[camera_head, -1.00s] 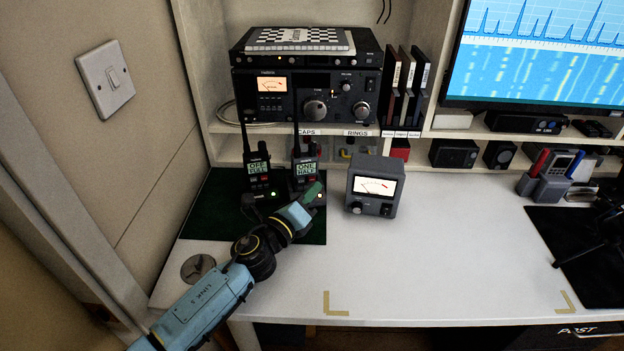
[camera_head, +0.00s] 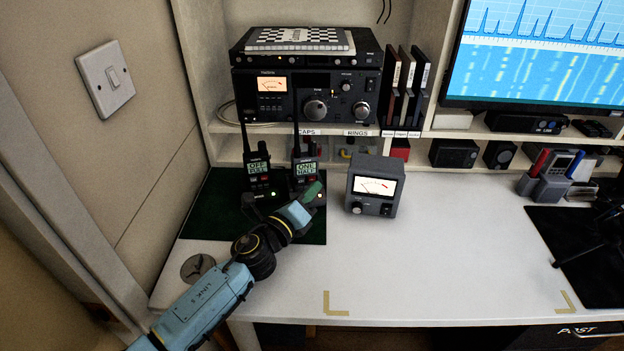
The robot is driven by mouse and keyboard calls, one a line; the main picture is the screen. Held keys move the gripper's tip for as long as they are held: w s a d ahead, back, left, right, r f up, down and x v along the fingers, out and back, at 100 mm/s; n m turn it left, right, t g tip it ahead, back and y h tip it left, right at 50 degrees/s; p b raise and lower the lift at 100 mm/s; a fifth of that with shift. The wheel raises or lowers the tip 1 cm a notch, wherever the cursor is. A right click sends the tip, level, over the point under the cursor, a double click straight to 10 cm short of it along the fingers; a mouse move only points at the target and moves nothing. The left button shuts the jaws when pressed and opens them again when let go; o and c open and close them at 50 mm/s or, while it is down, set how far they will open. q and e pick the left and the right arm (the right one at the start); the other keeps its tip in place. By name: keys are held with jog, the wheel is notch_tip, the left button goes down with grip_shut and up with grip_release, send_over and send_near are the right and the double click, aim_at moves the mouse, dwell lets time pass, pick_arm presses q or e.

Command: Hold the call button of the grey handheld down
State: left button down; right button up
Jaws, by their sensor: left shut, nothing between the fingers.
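Two dark handheld radios with antennas stand in cradles on a green mat (camera_head: 203,215) at the left of the desk. The left handheld (camera_head: 257,172) has a screen reading OFF FULL. The right handheld (camera_head: 304,168) has a screen reading ONE HALF. I cannot tell surely by colour which is the grey one. My left gripper (camera_head: 312,192) is shut and empty at the lower front of the right handheld. It hides part of that handheld and its cradle. I cannot tell whether it touches a button. My right gripper is not in view.
A grey meter box (camera_head: 375,186) stands just right of the gripper. A large radio (camera_head: 308,97) sits on the shelf behind. A pen holder (camera_head: 545,184) and a black mat (camera_head: 560,230) are at the right. The white desk's middle (camera_head: 450,250) is clear.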

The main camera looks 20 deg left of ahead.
pick_arm(q)
jog(key=shift+w+a, duration=0.2)
jog(key=shift+w, duration=0.1)
jog(key=shift+w+a, duration=0.2)
jog(key=shift+w, duration=0.1)
dwell(1.9)
jog(key=shift+s+d, duration=0.4)
jog(key=shift+s, duration=0.3)
jog(key=shift+d, duration=0.1)
jog(key=shift+s+d+p, duration=0.1)
jog(key=shift+s+d, duration=0.3)
jog(key=shift+s, duration=0.3)
jog(key=shift+s+d+p, duration=0.1)
jog(key=shift+s+d, duration=0.35)
jog(key=shift+s, duration=0.3)
jog(key=shift+s+d+p, duration=0.1)
jog(key=shift+s+d, duration=0.3)
jog(key=shift+s, duration=0.3)
